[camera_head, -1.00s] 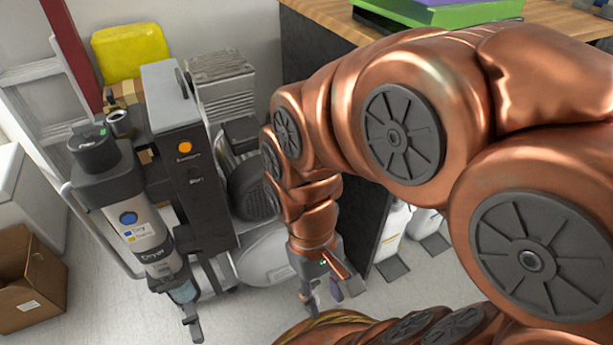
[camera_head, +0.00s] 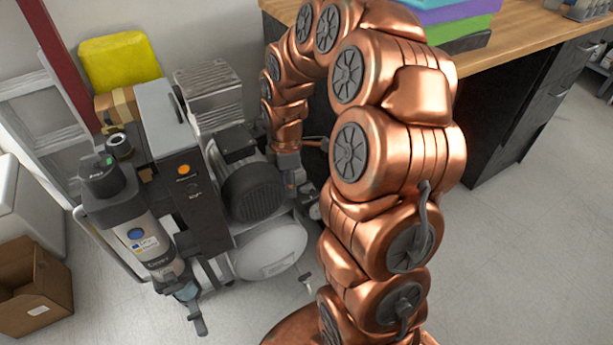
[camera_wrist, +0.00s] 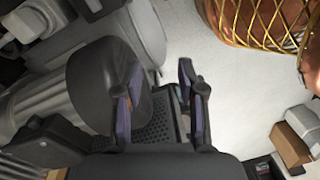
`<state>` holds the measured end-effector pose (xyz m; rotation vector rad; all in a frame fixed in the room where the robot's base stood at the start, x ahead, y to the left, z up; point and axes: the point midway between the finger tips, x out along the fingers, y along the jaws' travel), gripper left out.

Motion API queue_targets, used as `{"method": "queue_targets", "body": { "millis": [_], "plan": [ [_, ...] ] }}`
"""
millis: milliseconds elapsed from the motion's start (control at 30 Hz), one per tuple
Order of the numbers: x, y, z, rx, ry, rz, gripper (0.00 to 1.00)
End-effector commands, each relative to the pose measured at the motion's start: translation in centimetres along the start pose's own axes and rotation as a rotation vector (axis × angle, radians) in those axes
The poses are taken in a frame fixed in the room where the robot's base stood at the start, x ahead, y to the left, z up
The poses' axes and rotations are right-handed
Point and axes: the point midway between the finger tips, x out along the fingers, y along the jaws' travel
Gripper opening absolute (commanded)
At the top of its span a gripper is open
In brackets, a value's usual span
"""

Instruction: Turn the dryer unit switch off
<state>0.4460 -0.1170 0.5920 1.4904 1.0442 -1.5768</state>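The dryer unit (camera_head: 145,240) is a grey upright cylinder with a black cap, a blue round mark and a label, at the left in the head view. A tall dark panel (camera_head: 188,195) with an orange round button or lamp (camera_head: 184,169) stands just right of it. I cannot tell which part is the dryer switch. My gripper (camera_head: 312,205) points down right of the black motor, well apart from the dryer, and is partly hidden by my arm. In the wrist view its two fingers (camera_wrist: 160,110) are spread and empty, with the black motor (camera_wrist: 105,85) close behind the left finger.
The compressor's motor (camera_head: 255,190) and white tank (camera_head: 270,250) lie between my gripper and the dryer. A wooden-topped bench (camera_head: 520,50) stands behind my arm. A cardboard box (camera_head: 35,290) is at the lower left. Floor (camera_head: 500,270) is clear at the right.

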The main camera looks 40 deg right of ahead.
Motion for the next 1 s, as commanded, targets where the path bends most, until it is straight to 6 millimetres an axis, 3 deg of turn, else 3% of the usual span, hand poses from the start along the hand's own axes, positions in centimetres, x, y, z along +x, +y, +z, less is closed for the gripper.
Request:
{"method": "queue_targets", "body": {
  "millis": [100, 200, 400, 733, 1000],
  "plan": [
    [0.5, 3.6, 1.7, -0.114, 0.008, 0.026, 0.40],
    [1.5, 5.8, 3.2, -0.201, 0.005, 0.043, 0.40],
    [2.9, 8.7, 5.5, -0.312, -0.005, 0.074, 0.40],
    [4.6, 9.4, 6.1, -0.345, -0.010, 0.078, 0.40],
    [8.3, 9.6, 6.1, -0.343, -0.010, 0.076, 0.40]
  ]
}}
